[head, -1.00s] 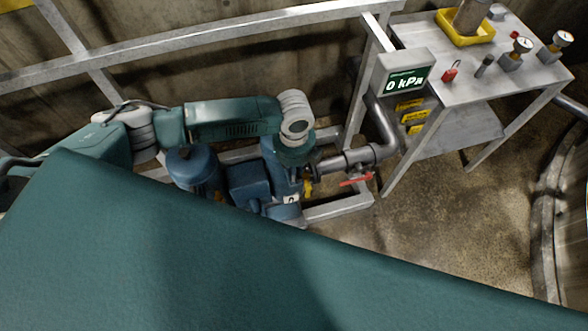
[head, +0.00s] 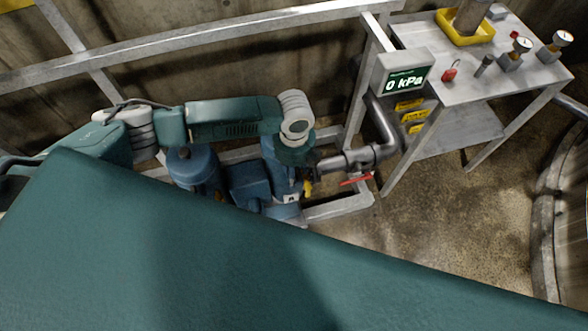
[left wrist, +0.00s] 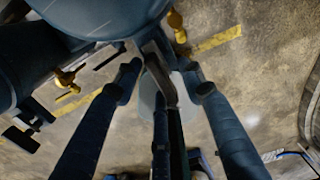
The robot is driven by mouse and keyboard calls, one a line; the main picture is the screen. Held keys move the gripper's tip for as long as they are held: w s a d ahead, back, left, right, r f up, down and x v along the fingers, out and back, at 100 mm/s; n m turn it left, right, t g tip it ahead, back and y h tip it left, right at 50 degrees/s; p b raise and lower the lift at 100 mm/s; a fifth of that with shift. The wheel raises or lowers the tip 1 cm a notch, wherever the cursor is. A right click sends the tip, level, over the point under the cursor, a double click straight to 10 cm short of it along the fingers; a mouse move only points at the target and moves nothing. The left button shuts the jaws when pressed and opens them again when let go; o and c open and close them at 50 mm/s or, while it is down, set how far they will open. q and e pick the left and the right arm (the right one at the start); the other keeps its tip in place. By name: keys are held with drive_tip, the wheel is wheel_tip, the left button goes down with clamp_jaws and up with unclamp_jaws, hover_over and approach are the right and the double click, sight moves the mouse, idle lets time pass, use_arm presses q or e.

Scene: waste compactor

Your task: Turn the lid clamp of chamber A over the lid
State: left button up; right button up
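My left arm reaches in from the left in the head view and ends over the blue vessels. Its gripper is hidden there below the wrist. In the left wrist view the left gripper (left wrist: 161,77) has its dark blue fingers apart, on either side of a narrow grey metal bar (left wrist: 160,72). The bar may be the lid clamp; I cannot tell whether a finger touches it. A large round blue vessel (left wrist: 100,12) lies just beyond the fingertips. Which chamber it is does not show. My right gripper is not in view.
In the head view a pipe with a red lever (head: 356,179) runs right of the vessels. A display reading 0 kPa (head: 405,80) stands beside a grey metal table (head: 480,75). A metal rail (head: 200,40) runs behind. Brass-coloured fittings (left wrist: 66,78) show in the left wrist view.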

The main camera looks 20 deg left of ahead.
use_arm(q)
wheel_tip(320, 180, up, 12)
idle(0.6)
idle(0.5)
